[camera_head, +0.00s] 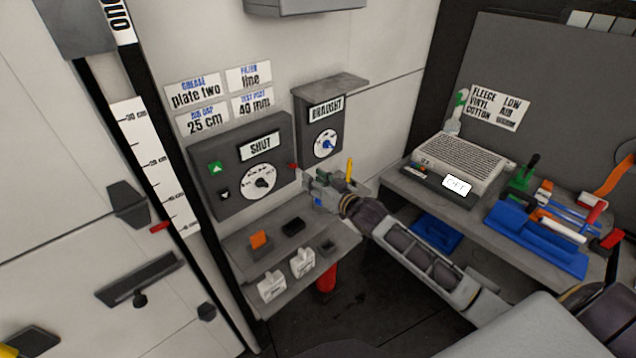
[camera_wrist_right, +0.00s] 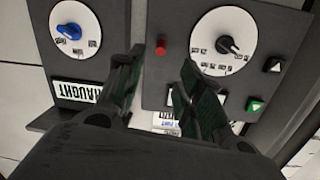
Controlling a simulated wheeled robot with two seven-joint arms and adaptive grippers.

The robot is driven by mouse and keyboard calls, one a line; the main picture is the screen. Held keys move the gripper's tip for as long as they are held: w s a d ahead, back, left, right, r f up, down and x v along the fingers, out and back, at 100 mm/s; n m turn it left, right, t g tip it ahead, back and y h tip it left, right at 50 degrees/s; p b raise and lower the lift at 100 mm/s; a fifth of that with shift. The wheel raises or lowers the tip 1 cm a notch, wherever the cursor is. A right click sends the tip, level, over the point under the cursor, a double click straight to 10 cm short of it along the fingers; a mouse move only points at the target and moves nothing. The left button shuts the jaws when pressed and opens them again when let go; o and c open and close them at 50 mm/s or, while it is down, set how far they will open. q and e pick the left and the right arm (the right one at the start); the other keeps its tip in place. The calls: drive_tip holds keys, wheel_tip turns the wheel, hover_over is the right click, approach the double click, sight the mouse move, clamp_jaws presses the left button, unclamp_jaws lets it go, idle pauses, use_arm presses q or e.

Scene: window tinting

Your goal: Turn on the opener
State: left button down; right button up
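The grey wall box (camera_head: 200,182) carries a SHUT display (camera_head: 260,148), a round dial (camera_head: 261,182), a green up-arrow button (camera_head: 215,168) and a dark down-arrow button (camera_head: 224,194). A small red knob (camera_head: 292,166) is at its right edge. In the right wrist view the box appears inverted, with the red knob (camera_wrist_right: 162,46) and the dial's black pointer (camera_wrist_right: 229,45). My right gripper (camera_head: 313,183) is just right of the box. Its fingers (camera_wrist_right: 160,80) are apart and empty, with the red knob seen between them. Contact cannot be told. My left gripper is not in view.
The DRAUGHT box (camera_head: 320,128) with a blue knob (camera_head: 326,144) hangs right of the SHUT box. A bench with a grey machine (camera_head: 462,160) and blue tray (camera_head: 530,240) stands right.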

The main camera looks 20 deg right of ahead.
drive_tip(key=shift+s+d+r, duration=0.1)
drive_tip(key=shift+s+d, duration=0.05)
drive_tip(key=shift+s, duration=0.5)
drive_tip(key=shift+n, duration=0.5)
